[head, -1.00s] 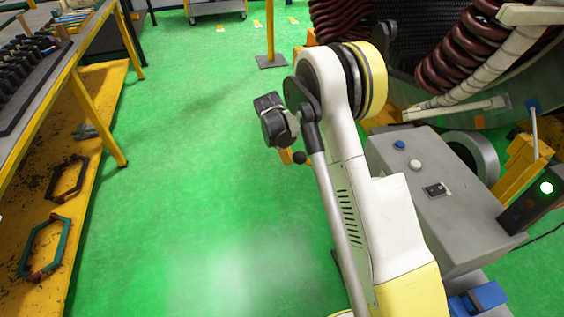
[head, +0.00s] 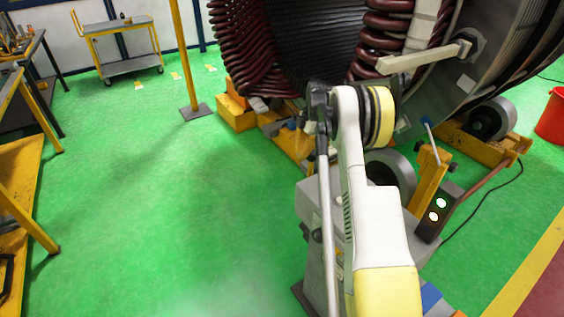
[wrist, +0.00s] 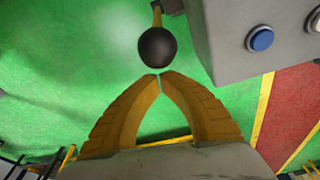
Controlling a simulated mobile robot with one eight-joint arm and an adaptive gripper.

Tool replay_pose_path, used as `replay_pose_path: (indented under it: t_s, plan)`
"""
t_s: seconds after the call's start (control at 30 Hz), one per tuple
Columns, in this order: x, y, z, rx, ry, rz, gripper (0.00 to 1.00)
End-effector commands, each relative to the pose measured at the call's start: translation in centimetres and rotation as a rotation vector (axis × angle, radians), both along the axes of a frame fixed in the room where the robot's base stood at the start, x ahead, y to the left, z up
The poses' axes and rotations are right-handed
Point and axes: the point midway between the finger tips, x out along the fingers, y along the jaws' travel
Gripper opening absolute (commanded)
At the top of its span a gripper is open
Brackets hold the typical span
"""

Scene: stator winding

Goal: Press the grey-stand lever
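The grey stand (head: 312,255) is in the head view, partly hidden behind my arm. In the wrist view its grey side (wrist: 220,45) fills the upper right, with a blue button (wrist: 261,39) on it. The lever shows in the wrist view as a black ball knob (wrist: 158,47) on a short yellow shaft, beside the stand. My gripper (wrist: 158,77) has its two yellow fingers together at the tips, holding nothing. The tips appear just below the knob in the picture; I cannot tell whether they touch it. In the head view my arm largely hides the gripper.
A large stator with dark red coils (head: 240,45) stands behind the stand. A control box with lit buttons (head: 437,212) is to the right. A yellow post (head: 183,60) and a cart (head: 130,65) stand farther back. Green floor (head: 150,200) is clear on the left.

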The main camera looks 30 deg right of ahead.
Motion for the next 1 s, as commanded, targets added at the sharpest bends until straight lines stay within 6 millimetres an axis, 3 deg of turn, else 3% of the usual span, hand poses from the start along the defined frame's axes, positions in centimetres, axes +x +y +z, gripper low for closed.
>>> replay_pose_path:
  t_s: [0.2, 0.43, 0.83, 1.0]
  plan:
    - [0.0, -3.0, 0.2, -0.002, 0.0, -0.001, 0.0]
    - [-0.1, -4.1, 0.1, -0.008, -0.001, -0.005, 0.0]
    - [0.0, -4.0, 0.1, -0.008, -0.002, -0.004, 0.0]
    - [0.9, -1.8, 0.5, -0.007, -0.003, 0.0, 0.0]
